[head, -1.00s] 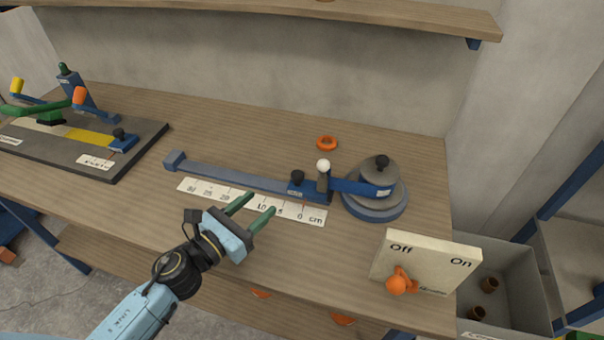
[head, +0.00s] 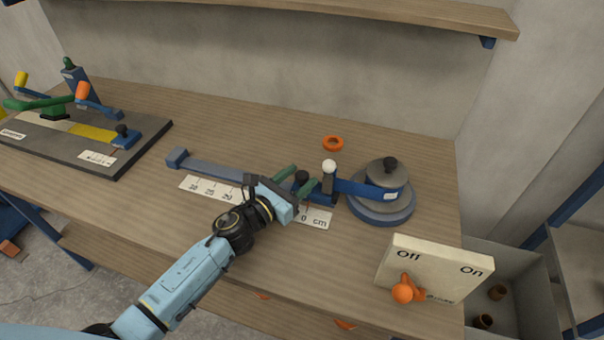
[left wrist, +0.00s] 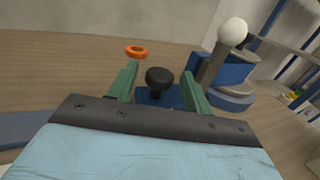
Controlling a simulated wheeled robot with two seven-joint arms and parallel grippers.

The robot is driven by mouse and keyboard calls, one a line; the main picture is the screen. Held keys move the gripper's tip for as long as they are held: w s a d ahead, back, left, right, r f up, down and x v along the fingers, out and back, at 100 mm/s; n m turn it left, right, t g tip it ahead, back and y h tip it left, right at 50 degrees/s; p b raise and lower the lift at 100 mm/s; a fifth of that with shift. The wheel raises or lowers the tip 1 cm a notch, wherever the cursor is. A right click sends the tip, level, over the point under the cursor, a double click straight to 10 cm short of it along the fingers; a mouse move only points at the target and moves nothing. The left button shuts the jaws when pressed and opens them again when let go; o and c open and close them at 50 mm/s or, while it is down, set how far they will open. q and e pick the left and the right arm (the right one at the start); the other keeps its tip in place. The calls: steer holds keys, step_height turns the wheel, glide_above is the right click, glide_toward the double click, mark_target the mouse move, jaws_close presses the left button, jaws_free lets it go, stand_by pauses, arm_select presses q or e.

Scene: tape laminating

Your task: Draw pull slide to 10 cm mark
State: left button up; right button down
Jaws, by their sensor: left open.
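The pull slide is a blue block with a black knob (head: 302,177) near the right end of the blue-grey rail (head: 222,173). The white ruler strip (head: 205,187) with cm marks lies in front of the rail; my arm hides its middle, including the 10 mark. My left gripper (head: 300,178) is open, its green fingers on either side of the knob. In the left wrist view the knob (left wrist: 159,77) stands between the two fingertips, with a gap showing on each side. My right gripper is not in view.
A round tape dispenser (head: 382,195) and a white-ball post (head: 329,167) stand right of the slide. An orange ring (head: 333,143) lies behind. An Off/On switch box (head: 432,268) is at the front right; a dark fixture board (head: 75,148) is at the left.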

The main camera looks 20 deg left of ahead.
arm_select(q)
steer(key=shift+x, duration=0.9)
steer(key=shift+c, duration=0.3)
jaws_close()
